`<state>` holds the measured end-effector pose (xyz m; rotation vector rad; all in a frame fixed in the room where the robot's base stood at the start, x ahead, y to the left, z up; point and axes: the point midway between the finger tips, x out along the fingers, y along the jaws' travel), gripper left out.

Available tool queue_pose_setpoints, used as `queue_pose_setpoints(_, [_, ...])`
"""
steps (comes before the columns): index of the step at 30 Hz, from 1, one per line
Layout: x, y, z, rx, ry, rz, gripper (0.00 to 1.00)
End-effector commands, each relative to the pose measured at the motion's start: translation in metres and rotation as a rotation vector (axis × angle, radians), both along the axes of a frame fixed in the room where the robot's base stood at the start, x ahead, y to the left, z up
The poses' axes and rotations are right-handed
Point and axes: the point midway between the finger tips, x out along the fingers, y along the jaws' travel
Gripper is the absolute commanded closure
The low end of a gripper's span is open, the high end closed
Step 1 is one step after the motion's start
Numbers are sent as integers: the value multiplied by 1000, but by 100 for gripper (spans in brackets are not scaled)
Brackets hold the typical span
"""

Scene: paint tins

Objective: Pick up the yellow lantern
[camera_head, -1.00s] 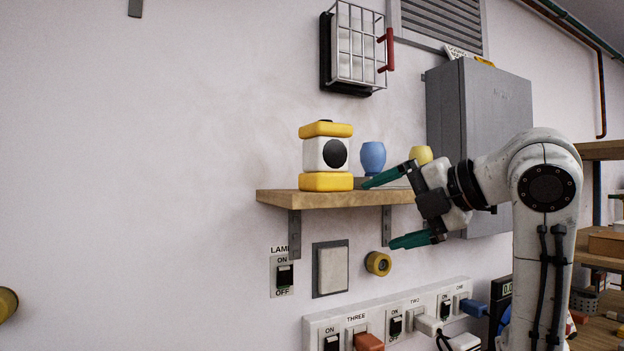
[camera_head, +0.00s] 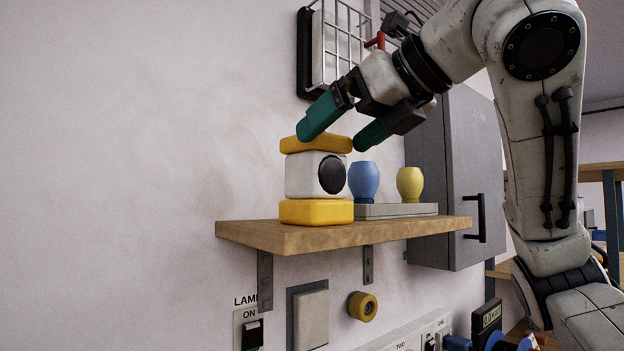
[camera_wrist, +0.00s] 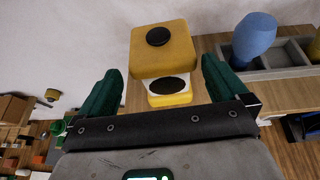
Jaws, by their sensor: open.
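The yellow lantern (camera_head: 316,177) stands upright on a wooden wall shelf (camera_head: 290,238). It has a yellow top and base, a white middle and a dark round disc on its side. My gripper (camera_head: 336,136) is open at the lantern's top in the head view, with one green finger overlapping the yellow cap and the other to its right. In the wrist view, the lantern (camera_wrist: 160,52) lies ahead between the two open fingers of my gripper (camera_wrist: 154,80), its cap with a black knob facing the camera. I cannot tell whether a finger touches it.
A blue vase-shaped object (camera_head: 364,182) and a yellow one (camera_head: 410,184) stand in a grey tray (camera_head: 395,211) right of the lantern. A grey cabinet (camera_head: 455,175) is on the right. A wire-caged wall lamp (camera_head: 325,50) hangs above. The wall to the left is clear.

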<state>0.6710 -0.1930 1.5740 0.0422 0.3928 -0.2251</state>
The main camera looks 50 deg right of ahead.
Motion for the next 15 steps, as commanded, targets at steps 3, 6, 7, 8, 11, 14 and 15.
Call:
queue_pose_setpoints(3, [10, -2, -4, 1, 0, 1, 0])
queue_pose_setpoints(6, [15, -4, -6, 2, 0, 0, 0])
queue_pose_setpoints(7, [17, -5, -7, 3, 1, 0, 0])
queue_pose_setpoints(8, [20, -6, -7, 4, 1, 0, 0])
queue_pose_setpoints(11, [33, -11, -12, 5, 1, 0, 0])
queue_pose_setpoints(14, [46, -14, -18, 5, 0, 0, 0])
queue_pose_setpoints(15, [51, -15, -20, 5, 1, 0, 0])
